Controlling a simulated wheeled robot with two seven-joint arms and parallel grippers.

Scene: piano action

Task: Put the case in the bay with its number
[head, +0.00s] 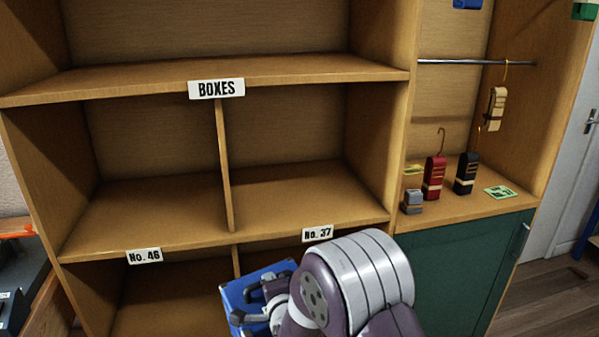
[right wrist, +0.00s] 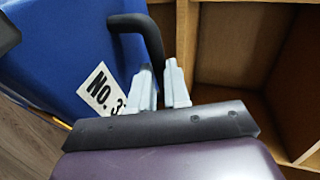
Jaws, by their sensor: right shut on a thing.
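The blue case (head: 236,297) is in front of the shelf's lower part in the head view, largely covered by my right arm. My right gripper (right wrist: 160,82) is shut on its black handle (right wrist: 143,28). In the right wrist view the blue case (right wrist: 50,50) hangs at the left. Its white label (right wrist: 98,90) reads "No. 3" and the rest is hidden by a finger. Two empty bays are side by side under the BOXES sign (head: 216,89). The shelf edge below them carries tags No. 46 (head: 144,256) at left and No. 37 (head: 318,234) at right. My left gripper is out of view.
A thin upright divider (head: 224,165) separates the two bays. At right, a side compartment holds red (head: 434,178) and dark (head: 467,174) hanger-topped items, a small grey item (head: 412,202) and a rail (head: 475,63). A green cupboard door (head: 465,265) is below.

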